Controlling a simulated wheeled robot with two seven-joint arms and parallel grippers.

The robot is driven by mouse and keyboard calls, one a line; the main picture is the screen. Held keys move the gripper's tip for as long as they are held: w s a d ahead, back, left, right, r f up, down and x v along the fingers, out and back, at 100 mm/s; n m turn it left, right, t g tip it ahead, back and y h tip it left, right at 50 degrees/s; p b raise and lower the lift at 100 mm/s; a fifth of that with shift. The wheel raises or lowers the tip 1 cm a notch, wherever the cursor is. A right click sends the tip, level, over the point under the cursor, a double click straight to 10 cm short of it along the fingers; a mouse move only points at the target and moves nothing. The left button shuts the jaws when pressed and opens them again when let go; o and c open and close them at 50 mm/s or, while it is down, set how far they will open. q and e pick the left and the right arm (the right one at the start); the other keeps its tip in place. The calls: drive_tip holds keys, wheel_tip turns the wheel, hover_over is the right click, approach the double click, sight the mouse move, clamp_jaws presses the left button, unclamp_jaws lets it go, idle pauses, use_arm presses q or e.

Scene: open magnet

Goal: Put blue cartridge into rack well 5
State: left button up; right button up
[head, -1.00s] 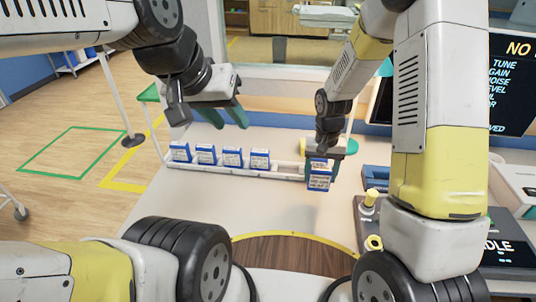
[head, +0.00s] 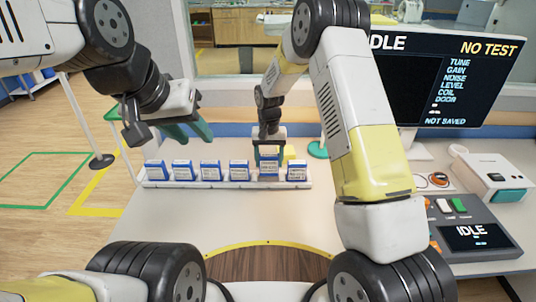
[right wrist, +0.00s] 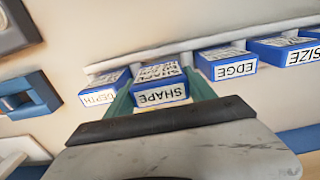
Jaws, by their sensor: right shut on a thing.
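The white rack (head: 225,184) holds a row of blue cartridges with white labels. My right gripper (head: 268,150) is shut on the blue cartridge (head: 268,170), labelled SHAPE in the right wrist view (right wrist: 160,95). This cartridge is upright in the row, fifth from the left, beside the DEPTH cartridge (head: 297,171). The EDGE cartridge (right wrist: 232,64) is on its other side. The fingers still grip it, and its lower end is hidden, so I cannot tell whether it is fully seated. My left gripper (head: 188,132) is open and empty above the rack's left part.
A console (head: 470,230) reading IDLE and a monitor (head: 450,80) stand on the right. A yellow object (head: 290,153) and a teal round thing (head: 318,150) are behind the rack. The white tabletop (head: 165,220) in front of the rack is clear.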

sight(268, 166)
drive_tip(key=shift+w+a, duration=0.15)
drive_tip(key=shift+w, duration=0.15)
drive_tip(key=shift+f, duration=1.75)
drive_tip(key=shift+f, duration=0.1)
drive_tip(key=o, duration=1.4)
drive_tip(key=shift+o, duration=0.2)
